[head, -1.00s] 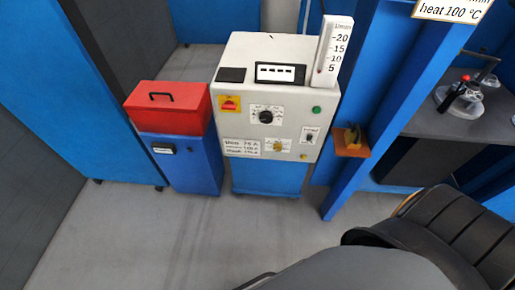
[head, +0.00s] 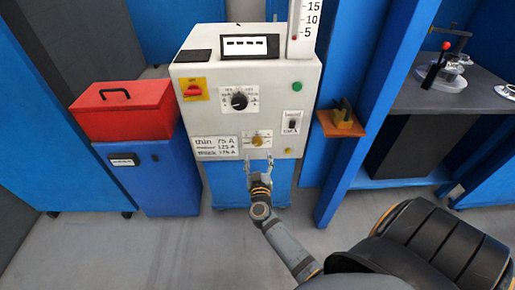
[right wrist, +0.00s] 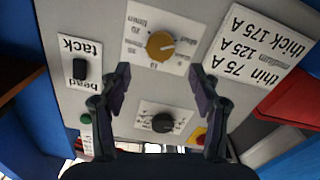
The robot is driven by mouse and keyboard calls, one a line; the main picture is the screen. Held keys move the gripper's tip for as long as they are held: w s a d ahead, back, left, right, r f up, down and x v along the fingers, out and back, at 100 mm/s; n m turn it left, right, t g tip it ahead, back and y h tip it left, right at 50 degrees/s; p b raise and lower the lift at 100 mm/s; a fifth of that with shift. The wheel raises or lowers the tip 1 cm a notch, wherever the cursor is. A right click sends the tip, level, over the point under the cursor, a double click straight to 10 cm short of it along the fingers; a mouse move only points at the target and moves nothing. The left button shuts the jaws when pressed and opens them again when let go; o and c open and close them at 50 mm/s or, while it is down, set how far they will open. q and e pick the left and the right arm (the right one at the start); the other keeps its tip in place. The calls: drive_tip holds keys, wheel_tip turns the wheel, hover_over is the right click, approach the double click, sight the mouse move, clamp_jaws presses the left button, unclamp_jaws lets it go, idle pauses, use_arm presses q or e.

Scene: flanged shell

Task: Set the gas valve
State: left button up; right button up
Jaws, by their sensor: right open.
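The gas valve appears to be the brass-coloured knob (head: 257,140) low on the front of the white machine (head: 215,115). It has a printed dial around it, and also shows in the right wrist view (right wrist: 161,45). A white gauge tube (head: 301,28) marked 5, 10, 15 stands on top of the machine, with a red mark near its bottom. My right gripper (head: 259,162) is open and empty, just below and in front of the brass knob. In the right wrist view its fingers (right wrist: 160,80) are spread, with the knob beyond and between them, apart from both. My left gripper is not in view.
A black knob (head: 239,101) sits above the brass one. A tack/bead switch (head: 292,122) and green button (head: 297,87) are to its right. A red toolbox (head: 125,112) stands left; an orange shelf (head: 340,125) juts out right. A label lists thin 75 A (head: 215,142).

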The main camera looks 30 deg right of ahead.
sight(257, 143)
drive_tip(key=b+x, duration=0.1)
drive_tip(key=x, duration=0.5)
drive_tip(key=shift+w+f, duration=0.1)
drive_tip(key=shift+w, duration=0.05)
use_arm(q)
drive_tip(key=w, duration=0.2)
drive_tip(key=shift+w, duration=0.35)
use_arm(e)
drive_tip(key=shift+w+d, duration=0.25)
drive_tip(key=shift+w, duration=0.1)
drive_tip(key=c, duration=1.2)
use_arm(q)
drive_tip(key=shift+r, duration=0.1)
